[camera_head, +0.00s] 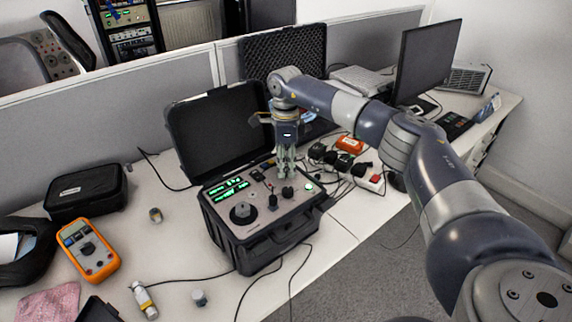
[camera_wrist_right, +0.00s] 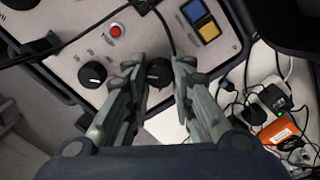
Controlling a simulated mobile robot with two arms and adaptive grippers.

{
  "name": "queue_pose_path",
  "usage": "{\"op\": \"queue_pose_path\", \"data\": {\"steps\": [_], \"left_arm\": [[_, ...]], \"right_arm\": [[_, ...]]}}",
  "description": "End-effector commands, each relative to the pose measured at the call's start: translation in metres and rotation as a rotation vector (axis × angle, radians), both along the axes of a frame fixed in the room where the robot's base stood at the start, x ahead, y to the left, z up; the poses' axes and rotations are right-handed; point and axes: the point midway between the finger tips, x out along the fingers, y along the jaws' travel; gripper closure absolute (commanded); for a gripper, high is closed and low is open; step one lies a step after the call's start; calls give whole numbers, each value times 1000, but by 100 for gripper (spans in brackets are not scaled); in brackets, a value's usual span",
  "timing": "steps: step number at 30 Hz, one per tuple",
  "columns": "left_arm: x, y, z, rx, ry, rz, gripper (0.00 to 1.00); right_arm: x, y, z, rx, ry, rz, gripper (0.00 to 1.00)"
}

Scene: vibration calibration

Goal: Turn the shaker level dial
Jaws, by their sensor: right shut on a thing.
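The shaker unit is an open black case (camera_head: 262,246) with a light grey control panel (camera_head: 262,216) and green displays (camera_head: 229,188). My right gripper (camera_head: 287,174) points down at the panel's right part. In the right wrist view its two fingers (camera_wrist_right: 158,88) are shut around a black dial (camera_wrist_right: 158,72), whose sides are partly hidden by the fingers. A second black dial (camera_wrist_right: 92,75) with printed numbers is left of the fingers, apart from them. My left gripper is not in view.
A red button (camera_wrist_right: 116,30) and a cable lie near the fingers. The raised case lid (camera_head: 222,130) stands behind the panel. A power strip with plugs (camera_head: 368,180) is to the right. An orange multimeter (camera_head: 88,250) and small cylinders (camera_head: 198,298) lie left and in front.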

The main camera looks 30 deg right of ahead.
Motion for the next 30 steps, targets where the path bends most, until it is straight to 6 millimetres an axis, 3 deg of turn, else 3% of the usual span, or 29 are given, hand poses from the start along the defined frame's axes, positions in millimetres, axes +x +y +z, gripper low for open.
{"op": "queue_pose_path", "data": {"steps": [1,3,16,30], "left_arm": [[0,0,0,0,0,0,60],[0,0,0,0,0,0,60],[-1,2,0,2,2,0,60],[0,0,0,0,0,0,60]], "right_arm": [[0,0,0,0,-1,0,71],[0,0,0,-1,-1,-1,56],[1,0,8,1,-3,-1,56],[6,-2,98,1,-4,0,56]]}}
